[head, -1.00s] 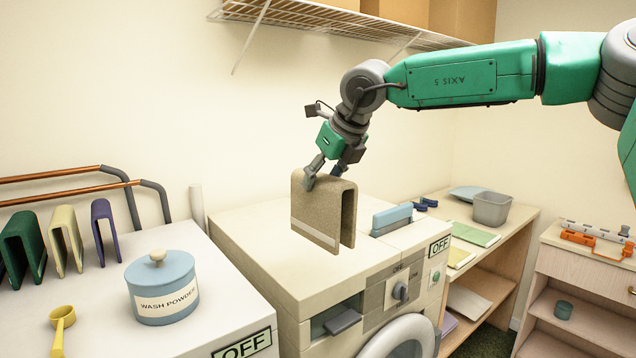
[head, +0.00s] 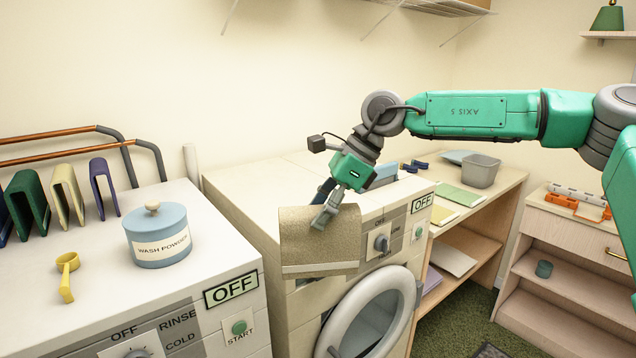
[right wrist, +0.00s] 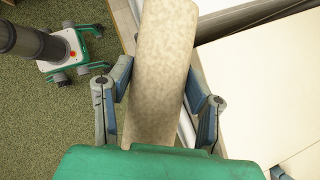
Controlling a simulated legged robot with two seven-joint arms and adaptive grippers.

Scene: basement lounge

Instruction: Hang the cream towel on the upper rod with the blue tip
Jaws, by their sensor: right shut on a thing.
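The cream towel (head: 320,238), beige with a pale stripe near its lower edge, is folded over and hangs from my right gripper (head: 328,212). The gripper holds it by its upper part, in front of the right-hand machine. In the right wrist view the towel (right wrist: 160,70) stands between the two fingers. The upper rod (head: 50,133) and the lower rod (head: 70,154) are copper with grey bent ends, at the far left by the wall. Their left ends are out of view, and no blue tip shows. My left gripper is not in view.
Folded green (head: 28,200), pale yellow (head: 68,192) and purple (head: 104,185) towels stand on the left machine (head: 195,225), below the rods. A wash powder jar (head: 158,240) and a yellow scoop (head: 67,275) are also there. The right machine's round door (head: 372,315) faces front.

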